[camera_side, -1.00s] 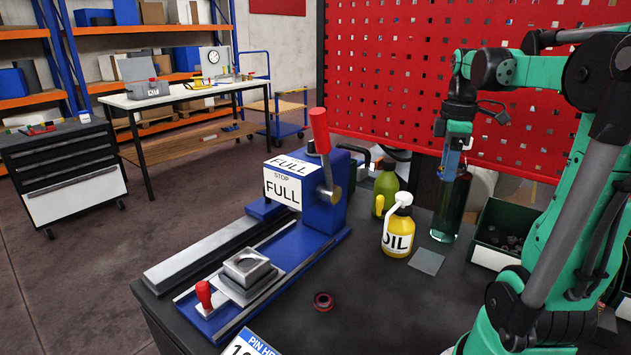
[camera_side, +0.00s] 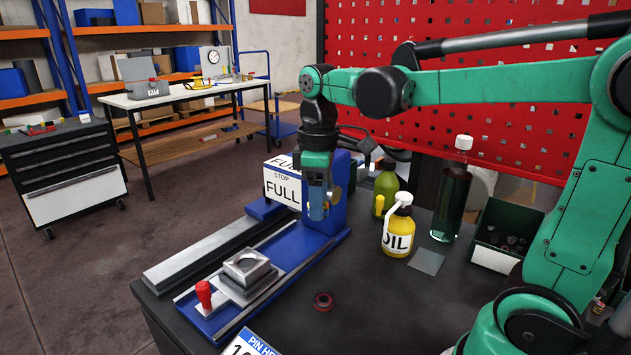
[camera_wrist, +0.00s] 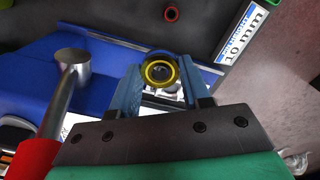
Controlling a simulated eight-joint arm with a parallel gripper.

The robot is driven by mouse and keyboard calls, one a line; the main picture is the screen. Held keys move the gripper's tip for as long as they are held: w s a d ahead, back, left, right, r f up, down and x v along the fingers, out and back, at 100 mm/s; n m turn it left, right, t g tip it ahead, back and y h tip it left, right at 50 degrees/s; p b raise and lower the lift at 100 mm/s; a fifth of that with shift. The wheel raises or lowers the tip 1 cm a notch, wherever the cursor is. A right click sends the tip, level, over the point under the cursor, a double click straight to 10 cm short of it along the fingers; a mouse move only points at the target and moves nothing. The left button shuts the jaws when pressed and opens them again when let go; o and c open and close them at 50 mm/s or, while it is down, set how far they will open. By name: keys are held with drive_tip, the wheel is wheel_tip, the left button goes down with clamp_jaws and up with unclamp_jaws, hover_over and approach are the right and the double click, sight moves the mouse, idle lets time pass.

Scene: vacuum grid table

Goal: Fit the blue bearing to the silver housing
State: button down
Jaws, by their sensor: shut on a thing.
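The silver housing (camera_side: 246,270) is a square block with a round opening. It sits on the blue press base (camera_side: 300,245), left of and below my gripper (camera_side: 318,205) in the side view. The bearing is held in the air, apart from the housing, and is small and partly hidden by the fingers in the side view. In the wrist view, the housing is mostly hidden behind the bearing and fingers.
The blue press with its FULL label (camera_side: 282,188) stands just behind my gripper; its red-handled lever (camera_wrist: 38,155) shows in the wrist view. A red-brown ring (camera_side: 323,301) lies on the dark table. A yellow oil bottle (camera_side: 398,230), a dark bottle (camera_side: 452,195) and a parts bin (camera_side: 505,235) stand right.

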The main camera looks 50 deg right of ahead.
drive_tip(key=w+a+m, duration=0.4)
drive_tip(key=m, duration=0.1)
drive_tip(key=n, duration=1.3)
approach(247, 263)
drive_tip(key=shift+s+d+f, duration=0.15)
drive_tip(key=shift+s+f, duration=0.05)
drive_tip(key=shift+s, duration=0.25)
drive_tip(key=n, duration=0.1)
drive_tip(key=w+f+n, duration=0.1)
drive_tip(key=n, duration=0.1)
drive_tip(key=shift+f, duration=0.1)
drive_tip(key=shift+f, duration=0.1)
drive_tip(key=shift+f, duration=1.8)
drive_tip(key=shift+f, duration=0.75)
idle(0.4)
idle(0.3)
